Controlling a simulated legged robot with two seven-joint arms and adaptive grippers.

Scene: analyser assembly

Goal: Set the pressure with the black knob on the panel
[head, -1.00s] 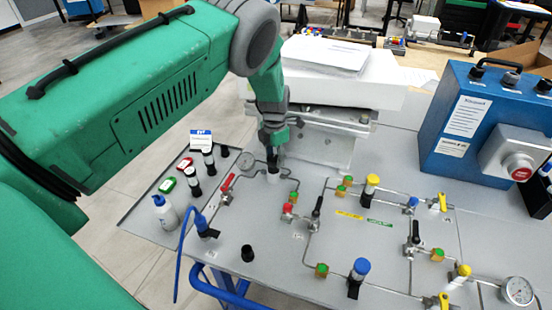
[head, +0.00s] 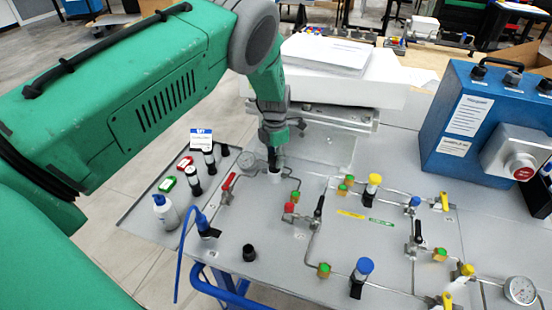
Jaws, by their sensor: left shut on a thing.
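My left gripper (head: 275,154) comes down from above onto a regulator at the back left of the grey panel (head: 290,255). Its dark fingers are shut on the black knob, which they almost wholly hide. A pale cylindrical body (head: 275,175) shows just below the fingertips. A round pressure gauge (head: 246,161) stands close to the left of the gripper; its reading is too small to tell. My right gripper is not in view.
A red-handled valve (head: 228,182) stands left of the gripper. A loose-looking black cap (head: 249,252) and a black-levered valve (head: 318,207) are nearer. A white block (head: 340,85) rises close behind. A blue control box (head: 480,125) stands at the right.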

